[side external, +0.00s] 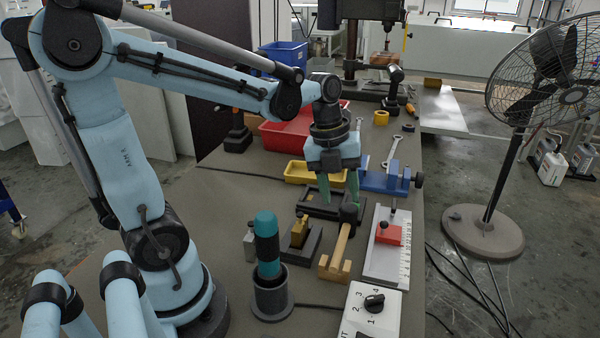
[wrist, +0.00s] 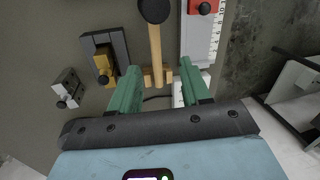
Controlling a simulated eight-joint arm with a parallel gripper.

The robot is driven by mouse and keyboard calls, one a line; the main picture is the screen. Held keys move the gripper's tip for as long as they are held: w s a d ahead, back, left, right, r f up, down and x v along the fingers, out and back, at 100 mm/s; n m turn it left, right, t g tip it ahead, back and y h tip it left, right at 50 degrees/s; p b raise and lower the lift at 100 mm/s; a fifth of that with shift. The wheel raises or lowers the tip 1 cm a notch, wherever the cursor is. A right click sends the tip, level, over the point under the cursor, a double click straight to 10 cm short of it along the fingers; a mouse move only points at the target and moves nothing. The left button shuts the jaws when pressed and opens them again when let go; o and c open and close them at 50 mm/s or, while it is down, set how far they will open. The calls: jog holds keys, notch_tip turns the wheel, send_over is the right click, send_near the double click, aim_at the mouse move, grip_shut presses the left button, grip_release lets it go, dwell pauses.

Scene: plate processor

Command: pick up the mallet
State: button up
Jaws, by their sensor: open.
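The mallet has a black head (side external: 349,212) and a pale wooden handle (side external: 341,243). In the side view its handle end is at a wooden stand (side external: 334,268) on the bench. My gripper (side external: 338,190) points down with its green fingers apart and empty, just behind the mallet's head in that picture. In the wrist view the mallet's head (wrist: 154,10) is at the top edge and its handle (wrist: 155,48) runs down toward the gap between my fingertips (wrist: 158,70). The fingers do not visibly touch the mallet; their exact height above it is hard to tell.
A black block with a brass piece (side external: 299,232) and a teal-handled tool in a grey cup (side external: 271,299) stand left of the mallet. A ruled plate with a red block (side external: 389,234) lies right. A white dial box (side external: 360,318) is in front; a blue vise (side external: 388,180) is behind.

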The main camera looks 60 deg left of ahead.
aim_at(343, 233)
jog(key=shift+m, duration=0.7)
jog(key=x, duration=0.7)
jog(key=shift+a, duration=0.15)
jog(key=shift+s+a+x, duration=0.1)
jog(key=shift+s+x, duration=0.05)
jog(key=shift+x, duration=0.7)
jog(key=shift+s+a+x, duration=0.1)
jog(key=shift+a+x, duration=0.05)
jog(key=shift+x, duration=1.7)
grip_shut()
